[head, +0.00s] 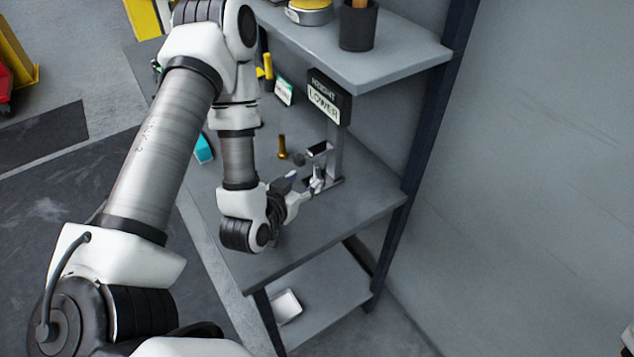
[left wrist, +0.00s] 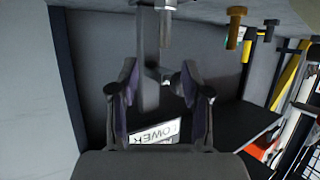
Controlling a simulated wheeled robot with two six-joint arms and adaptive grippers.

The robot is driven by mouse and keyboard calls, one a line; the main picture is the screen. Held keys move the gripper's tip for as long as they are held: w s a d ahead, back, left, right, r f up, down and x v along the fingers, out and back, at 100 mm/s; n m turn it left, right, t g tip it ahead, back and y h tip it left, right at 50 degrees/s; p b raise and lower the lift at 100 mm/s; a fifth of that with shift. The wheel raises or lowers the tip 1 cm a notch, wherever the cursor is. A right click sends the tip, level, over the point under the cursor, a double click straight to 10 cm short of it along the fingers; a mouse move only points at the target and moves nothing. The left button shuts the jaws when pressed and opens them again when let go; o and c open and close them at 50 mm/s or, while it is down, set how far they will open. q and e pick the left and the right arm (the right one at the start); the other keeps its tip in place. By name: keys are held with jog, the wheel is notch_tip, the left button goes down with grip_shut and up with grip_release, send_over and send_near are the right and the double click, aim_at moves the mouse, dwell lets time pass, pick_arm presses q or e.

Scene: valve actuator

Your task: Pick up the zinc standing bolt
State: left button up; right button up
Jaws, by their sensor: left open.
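The zinc bolt (head: 316,179) stands on the grey shelf board (head: 365,195), close to the foot of the sign post. The silver bolt also shows at the top of the left wrist view (left wrist: 165,26), head toward the picture's top. My left gripper (head: 300,189) is low over the board and just left of the bolt, with its fingers toward it. In the left wrist view the two fingers of my left gripper (left wrist: 158,78) are apart with nothing held between them; the bolt appears beyond the tips. My right gripper is not seen.
A brass bolt (head: 283,147) and a dark piece (head: 299,159) stand behind the zinc bolt. The sign post (head: 335,150) with its "HEIGHT LOWER" sign (head: 328,97) rises close by. An upper shelf (head: 400,58) overhangs the back. The board's front right is clear.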

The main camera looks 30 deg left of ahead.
aim_at(315, 169)
pick_arm(q)
jog(key=shift+w+a+f+b, duration=0.2)
jog(key=shift+w+f+b, duration=0.5)
jog(key=shift+f, duration=0.1)
jog(key=w, duration=0.1)
jog(key=w+p, duration=0.1)
jog(key=w+a, duration=0.1)
jog(key=shift+w+f+p, duration=0.1)
jog(key=shift+f+p, duration=0.25)
jog(key=p+x, duration=0.1)
jog(key=x, duration=0.1)
jog(key=p+x, duration=0.1)
jog(key=x, duration=0.1)
jog(key=shift+d+r, duration=0.15)
jog(key=shift+r, duration=0.1)
jog(key=shift+w+f, duration=0.35)
jog(key=shift+r, duration=0.1)
grip_shut()
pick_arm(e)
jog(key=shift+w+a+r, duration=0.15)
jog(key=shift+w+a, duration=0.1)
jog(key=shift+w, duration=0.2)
